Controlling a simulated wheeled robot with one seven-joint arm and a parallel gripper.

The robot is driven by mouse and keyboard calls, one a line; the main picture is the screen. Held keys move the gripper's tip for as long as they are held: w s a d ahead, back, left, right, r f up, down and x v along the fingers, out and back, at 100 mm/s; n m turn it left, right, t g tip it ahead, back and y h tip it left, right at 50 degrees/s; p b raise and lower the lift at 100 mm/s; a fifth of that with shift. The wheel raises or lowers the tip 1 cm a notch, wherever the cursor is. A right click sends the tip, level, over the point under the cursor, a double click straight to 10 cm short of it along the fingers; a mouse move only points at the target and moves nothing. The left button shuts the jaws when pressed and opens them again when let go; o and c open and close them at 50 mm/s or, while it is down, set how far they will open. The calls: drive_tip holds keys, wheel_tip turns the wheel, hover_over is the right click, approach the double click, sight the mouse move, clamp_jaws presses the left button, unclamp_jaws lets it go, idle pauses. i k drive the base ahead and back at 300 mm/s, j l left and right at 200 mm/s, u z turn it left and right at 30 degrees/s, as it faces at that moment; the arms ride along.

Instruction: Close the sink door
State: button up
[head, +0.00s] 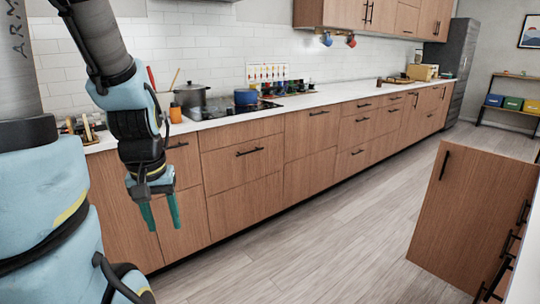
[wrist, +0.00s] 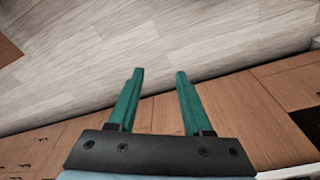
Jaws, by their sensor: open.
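A wooden door panel (head: 470,215) with a black vertical bar handle (head: 444,165) stands at the right of the head view. It juts out from the island at the right edge and looks open. My gripper (head: 165,230) hangs at the left, fingers pointing down, in front of the wall-side cabinets and far from the door. Its two green fingers are apart with nothing between them, as the wrist view also shows (wrist: 160,72). A brown corner (wrist: 8,52) shows at the left of the wrist view; I cannot tell if it is the door.
Wooden cabinets (head: 240,175) with a white counter run along the wall. A pot (head: 192,98) and a blue pan (head: 246,97) are on it. The grey plank floor (head: 330,240) between cabinets and door is clear. More black handles (head: 505,245) stick out along the island.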

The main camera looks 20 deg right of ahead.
sight(474, 197)
drive_tip(key=i+z, duration=0.2)
drive_tip(key=z, duration=0.2)
drive_tip(key=i+z, duration=0.15)
drive_tip(key=z, duration=0.25)
drive_tip(key=i+j+z, duration=0.1)
drive_tip(key=z, duration=0.3)
drive_tip(key=i+j+z, duration=0.2)
drive_tip(key=z, duration=0.2)
drive_tip(key=i+j+z, duration=0.2)
drive_tip(key=z, duration=0.2)
drive_tip(key=i+j+z, duration=0.5)
drive_tip(key=j+z, duration=0.15)
drive_tip(key=z, duration=0.15)
drive_tip(key=i+j+u, duration=0.1)
drive_tip(key=u, duration=0.7)
drive_tip(key=i+u, duration=0.25)
drive_tip(key=i, duration=0.3)
drive_tip(key=i+l+u, duration=0.3)
drive_tip(key=i, duration=0.25)
drive_tip(key=i+l, duration=0.1)
drive_tip(key=i, duration=0.3)
